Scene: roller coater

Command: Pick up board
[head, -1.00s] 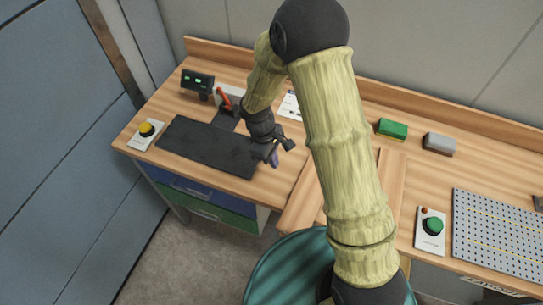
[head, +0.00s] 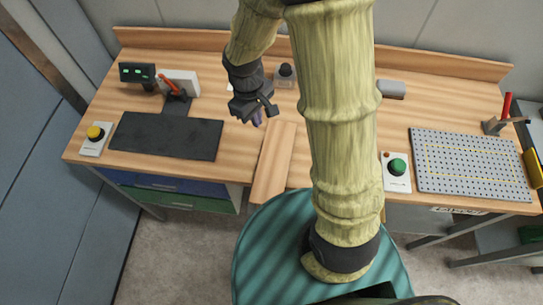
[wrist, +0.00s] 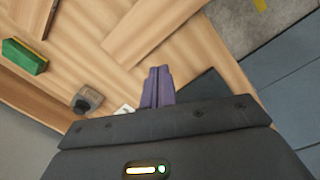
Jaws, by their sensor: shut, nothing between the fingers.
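A pale wooden board (head: 274,165) lies on the wooden workbench, its near end at the front edge, left of my arm in the head view. A wooden plank (wrist: 155,25) also shows at the top of the wrist view; I cannot tell if it is the same board. My gripper (head: 257,119) is above the bench, near the far left end of the board and apart from it. In the wrist view its purple fingers (wrist: 157,86) are together with nothing between them. My arm hides part of the bench to the right.
A black mat (head: 166,136), a yellow button box (head: 95,136) and a small display (head: 138,74) are on the left. A green button box (head: 397,169) and a grey perforated plate (head: 470,165) are on the right. A green sponge (wrist: 25,57) and dark jar (wrist: 88,99) show in the wrist view.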

